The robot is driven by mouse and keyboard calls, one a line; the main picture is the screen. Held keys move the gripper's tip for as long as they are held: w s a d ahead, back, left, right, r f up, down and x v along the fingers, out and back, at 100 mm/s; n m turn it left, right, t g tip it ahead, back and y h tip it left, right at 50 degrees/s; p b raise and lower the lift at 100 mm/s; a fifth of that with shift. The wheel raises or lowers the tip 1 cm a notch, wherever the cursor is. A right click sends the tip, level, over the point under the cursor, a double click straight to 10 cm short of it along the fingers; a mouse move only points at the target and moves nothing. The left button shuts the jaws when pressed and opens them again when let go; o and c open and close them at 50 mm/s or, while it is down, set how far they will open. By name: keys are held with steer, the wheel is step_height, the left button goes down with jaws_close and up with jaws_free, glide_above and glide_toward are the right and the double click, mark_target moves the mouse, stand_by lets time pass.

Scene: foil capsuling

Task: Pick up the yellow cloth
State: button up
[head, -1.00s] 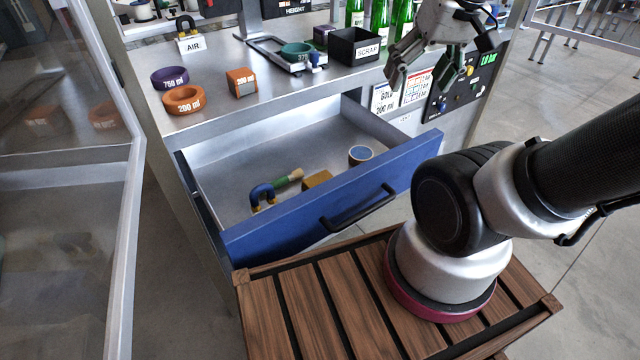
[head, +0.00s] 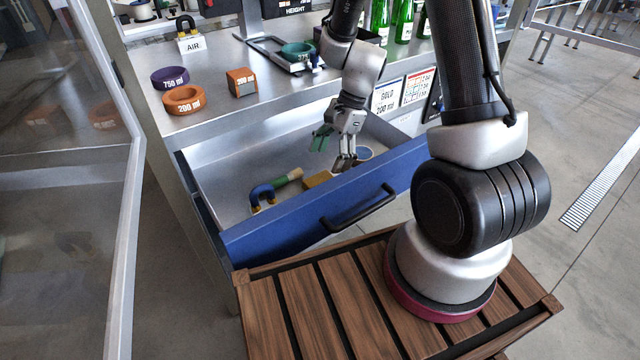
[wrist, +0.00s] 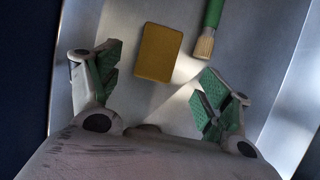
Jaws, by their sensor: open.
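The yellow cloth (head: 318,179) lies flat in the open drawer, near its front wall. In the wrist view it is a mustard-yellow rounded rectangle (wrist: 158,53), ahead of and between the fingers. My gripper (head: 333,150) is open and empty, with green pads, over the drawer just behind and to the right of the cloth in the head view. In the wrist view my gripper (wrist: 152,90) has its two fingers spread on either side, not touching the cloth.
A green-handled brush (head: 288,178) lies beside the cloth, near a blue horseshoe-shaped piece (head: 262,192). The blue drawer front (head: 290,218) stands up as a wall. Rings and a block sit on the bench above.

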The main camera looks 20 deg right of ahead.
mark_target(320, 180)
steer(key=x, duration=0.6)
steer(key=shift+s+a+f, duration=0.1)
steer(key=shift+s+a, duration=0.1)
steer(key=shift+a, duration=0.05)
steer(key=c, duration=1)
